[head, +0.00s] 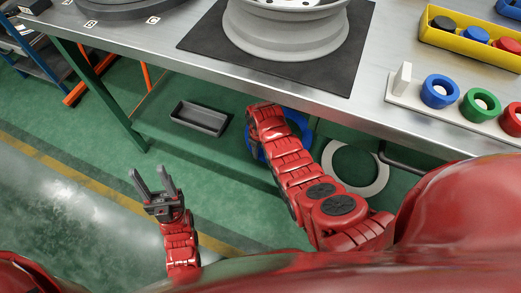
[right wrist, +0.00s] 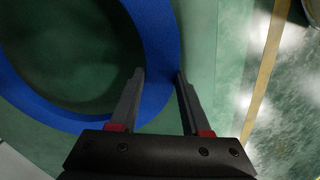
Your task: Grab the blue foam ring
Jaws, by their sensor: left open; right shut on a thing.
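The large blue foam ring (head: 303,127) is low beneath the table's front edge in the head view, partly covered by my right arm. In the right wrist view the ring (right wrist: 156,35) fills the upper left, its dark green middle showing through. My right gripper (right wrist: 160,72) is shut on the ring's wall, one finger on the inner side and one on the outer. In the head view its fingers are hidden behind my arm. My left gripper (head: 149,171) is open and empty over the green floor, left of the ring and apart from it.
A white ring (head: 376,181) and a grey tray (head: 201,118) lie low beneath the steel table (head: 365,108). On top are a wheel rim (head: 285,43) on a black mat (head: 207,40), a rack (head: 405,100) with small coloured rings, and a yellow bin (head: 470,50). Floor at left is clear.

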